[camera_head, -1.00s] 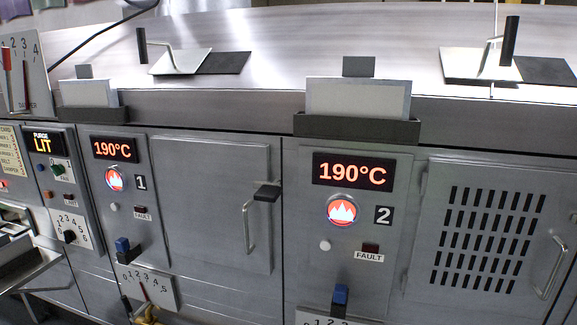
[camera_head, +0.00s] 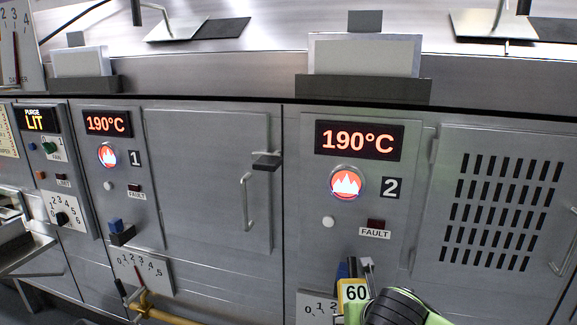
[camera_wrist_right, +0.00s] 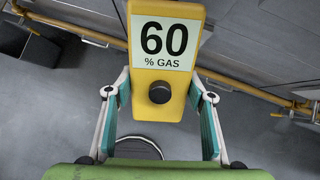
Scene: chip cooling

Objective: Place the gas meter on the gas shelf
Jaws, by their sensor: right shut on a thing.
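The gas meter (camera_wrist_right: 160,80) is a yellow box with a white label reading "60 % GAS" and a black knob below it. My right gripper (camera_wrist_right: 162,100) is shut on its two sides, one teal-padded finger on each. In the head view the meter (camera_head: 354,292) shows at the bottom, in front of panel 2, with part of my right gripper (camera_head: 369,268) beside it. Its lower part is cut off or hidden there. My left gripper is not in view. I cannot identify a gas shelf in these frames.
Oven panels 1 (camera_head: 110,150) and 2 (camera_head: 360,185) both read 190°C. Door handles (camera_head: 248,200) stick out. A yellow pipe (camera_head: 165,312) runs low along the front. Grey floor (camera_wrist_right: 60,110) shows below the gripper.

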